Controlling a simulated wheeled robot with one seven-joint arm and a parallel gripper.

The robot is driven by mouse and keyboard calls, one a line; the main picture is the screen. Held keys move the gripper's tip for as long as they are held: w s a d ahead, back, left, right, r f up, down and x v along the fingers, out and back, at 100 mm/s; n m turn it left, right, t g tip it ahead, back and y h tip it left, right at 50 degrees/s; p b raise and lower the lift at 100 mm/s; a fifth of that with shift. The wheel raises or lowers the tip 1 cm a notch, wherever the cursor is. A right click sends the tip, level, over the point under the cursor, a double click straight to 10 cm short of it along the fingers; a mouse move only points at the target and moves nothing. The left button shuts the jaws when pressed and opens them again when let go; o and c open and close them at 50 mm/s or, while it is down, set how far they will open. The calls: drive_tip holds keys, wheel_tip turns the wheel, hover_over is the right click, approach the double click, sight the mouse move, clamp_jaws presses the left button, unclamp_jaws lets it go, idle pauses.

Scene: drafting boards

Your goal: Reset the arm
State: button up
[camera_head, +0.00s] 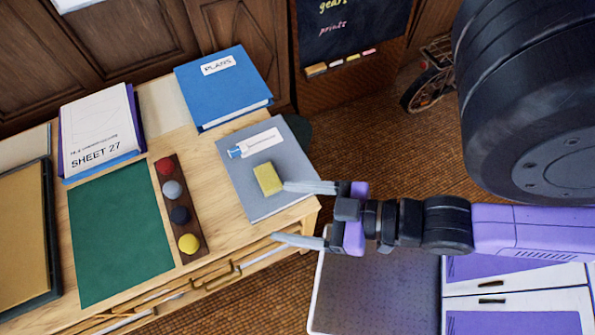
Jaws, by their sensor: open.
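My gripper (291,213) reaches in from the right on my purple and black arm. Its two grey fingers point left and are spread apart, with nothing between them. The upper fingertip is close to a small yellow block (268,179), which lies on a grey binder (237,184) at the table's right end. I cannot tell whether that finger touches the block or is above it. The lower finger is over the table's front right corner.
The wooden table (227,238) holds a blue PLANS binder (225,87), a SHEET 27 stack (99,129), a green mat (118,232) and a dark strip (185,236) with several coloured balls. A chalkboard (350,30) stands behind. Brown floor (345,115) shows between table and chalkboard.

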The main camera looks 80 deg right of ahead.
drive_tip(key=shift+s+a+r+t, duration=0.15)
drive_tip(key=shift+s+r, duration=0.05)
drive_tip(key=shift+r, duration=0.25)
drive_tip(key=shift+s+a+r+t, duration=0.1)
drive_tip(key=shift+s+r+t, duration=0.1)
drive_tip(key=shift+r, duration=0.25)
wheel_tip(320, 180, down, 8)
drive_tip(key=b, duration=0.7)
drive_tip(key=shift+r+b, duration=0.15)
drive_tip(key=shift+b, duration=0.2)
